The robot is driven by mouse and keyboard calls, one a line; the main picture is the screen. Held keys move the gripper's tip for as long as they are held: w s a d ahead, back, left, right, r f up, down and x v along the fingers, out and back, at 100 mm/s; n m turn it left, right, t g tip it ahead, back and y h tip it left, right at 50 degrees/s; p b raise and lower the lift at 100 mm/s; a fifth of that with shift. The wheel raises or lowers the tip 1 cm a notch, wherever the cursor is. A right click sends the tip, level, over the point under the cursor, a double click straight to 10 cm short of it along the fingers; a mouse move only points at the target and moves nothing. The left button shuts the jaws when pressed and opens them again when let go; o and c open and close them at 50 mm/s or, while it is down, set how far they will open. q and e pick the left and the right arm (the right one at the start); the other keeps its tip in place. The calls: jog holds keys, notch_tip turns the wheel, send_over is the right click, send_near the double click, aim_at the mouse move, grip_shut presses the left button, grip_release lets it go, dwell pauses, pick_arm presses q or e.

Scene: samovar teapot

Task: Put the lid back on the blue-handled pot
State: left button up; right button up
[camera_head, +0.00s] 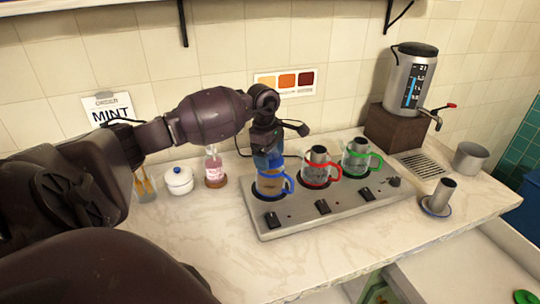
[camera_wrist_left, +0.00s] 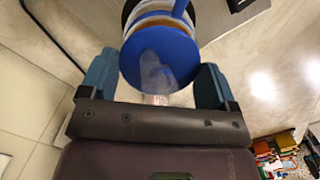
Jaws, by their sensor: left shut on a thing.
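The blue-handled pot (camera_head: 270,187) stands on the left place of the grey hot plate and holds something brownish. My left gripper (camera_head: 268,158) points down directly over it. In the left wrist view the left gripper (camera_wrist_left: 158,80) has its blue-grey fingers on either side of a round blue lid (camera_wrist_left: 160,52) and is shut on it. The blue-handled pot (camera_wrist_left: 150,17) shows partly behind the lid. The lid's underside is hidden, so I cannot tell whether it touches the rim. My right gripper is not in view.
The red-handled pot (camera_head: 316,168) and green-handled pot (camera_head: 358,160) stand on the same hot plate (camera_head: 335,205). The samovar (camera_head: 410,80) stands back right.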

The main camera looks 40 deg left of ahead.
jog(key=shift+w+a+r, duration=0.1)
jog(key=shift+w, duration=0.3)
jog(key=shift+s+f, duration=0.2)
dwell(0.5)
pick_arm(q)
jog(key=o, duration=0.8)
jog(key=shift+c, duration=0.2)
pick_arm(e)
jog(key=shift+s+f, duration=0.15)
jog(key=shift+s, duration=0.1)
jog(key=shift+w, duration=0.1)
